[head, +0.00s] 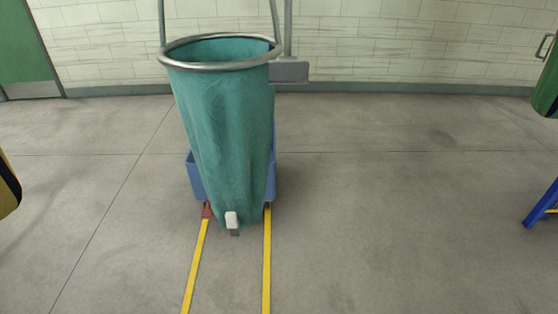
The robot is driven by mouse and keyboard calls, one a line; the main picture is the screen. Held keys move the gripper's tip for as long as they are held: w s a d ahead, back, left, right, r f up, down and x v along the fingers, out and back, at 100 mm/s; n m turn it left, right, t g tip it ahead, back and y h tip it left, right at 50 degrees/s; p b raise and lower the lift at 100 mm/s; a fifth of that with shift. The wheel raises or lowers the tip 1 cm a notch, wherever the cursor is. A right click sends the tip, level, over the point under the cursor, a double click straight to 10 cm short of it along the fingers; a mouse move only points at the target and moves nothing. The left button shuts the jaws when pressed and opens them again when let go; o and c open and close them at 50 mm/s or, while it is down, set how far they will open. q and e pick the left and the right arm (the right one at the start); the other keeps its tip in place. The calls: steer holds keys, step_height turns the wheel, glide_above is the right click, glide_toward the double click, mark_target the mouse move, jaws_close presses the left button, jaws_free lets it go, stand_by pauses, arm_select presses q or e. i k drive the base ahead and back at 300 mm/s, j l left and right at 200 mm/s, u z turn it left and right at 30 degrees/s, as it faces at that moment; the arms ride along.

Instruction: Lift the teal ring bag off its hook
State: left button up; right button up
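The teal ring bag (225,130) hangs in the upper middle of the head view, with its metal ring (215,66) at the top. Two grey straps or bars run up from the ring and leave the picture at the top, so the hook is out of view. The bag tapers downward and has a small white tag (232,219) near its bottom. Neither of my grippers can be made out in the view.
A blue bin or base (196,180) stands behind the bag, and a grey post with a bracket (289,71) rises at its right. Yellow floor lines (267,265) run toward me. A blue stand (541,205) is at the right edge. The floor between is clear.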

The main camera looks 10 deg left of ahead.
mark_target(225, 99)
steer(key=j+z, duration=0.7)
steer(key=j, duration=0.3)
steer(key=j+z, duration=0.3)
steer(key=j, duration=0.15)
